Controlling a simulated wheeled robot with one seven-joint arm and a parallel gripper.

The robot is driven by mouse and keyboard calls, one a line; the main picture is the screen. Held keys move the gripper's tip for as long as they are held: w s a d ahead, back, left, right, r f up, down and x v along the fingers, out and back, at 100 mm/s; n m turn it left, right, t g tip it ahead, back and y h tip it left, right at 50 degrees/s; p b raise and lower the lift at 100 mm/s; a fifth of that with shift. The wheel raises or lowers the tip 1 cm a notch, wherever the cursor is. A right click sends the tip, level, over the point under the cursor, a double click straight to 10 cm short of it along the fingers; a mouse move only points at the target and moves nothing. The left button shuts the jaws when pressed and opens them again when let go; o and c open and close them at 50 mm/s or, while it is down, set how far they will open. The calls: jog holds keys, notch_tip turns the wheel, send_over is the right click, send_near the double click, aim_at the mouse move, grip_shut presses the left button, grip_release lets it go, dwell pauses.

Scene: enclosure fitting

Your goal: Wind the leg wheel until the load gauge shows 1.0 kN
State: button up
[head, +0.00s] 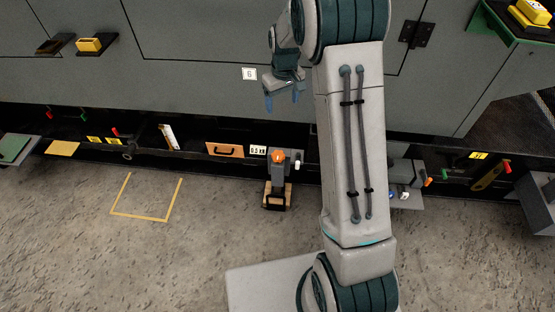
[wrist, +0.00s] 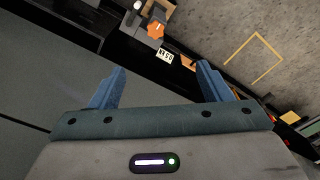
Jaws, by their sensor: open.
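The orange leg wheel (head: 278,157) sits on top of a grey leg that stands on a wooden block on the floor. It also shows in the wrist view (wrist: 155,30), beyond my fingertips. The load gauge (head: 258,150) is a small white display just left of the wheel. It also shows in the wrist view (wrist: 165,54); its tiny digits look like 0.5 kN, but I cannot be sure. My gripper (head: 282,99) is open and empty, above and apart from the wheel. Its two blue fingers (wrist: 161,68) are spread in the wrist view.
The grey enclosure wall (head: 200,40) fills the back. An orange panel with a dark handle (head: 225,150) is left of the gauge. A white knob (head: 297,165) is beside the wheel. A yellow floor outline (head: 140,216) lies on clear floor at left.

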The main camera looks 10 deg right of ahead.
jog(key=n+b, duration=0.2)
jog(key=b, duration=0.3)
send_near(278, 155)
jog(key=shift+g, duration=0.4)
jog(key=f+b, duration=0.1)
jog(key=f, duration=0.2)
jog(key=f+b, duration=0.2)
jog(key=w+f+b, duration=0.1)
jog(key=f, duration=0.2)
jog(key=shift+a+f, duration=0.1)
jog(key=shift+f, duration=0.25)
jog(key=shift+m, duration=0.3)
jog(key=c, duration=1)
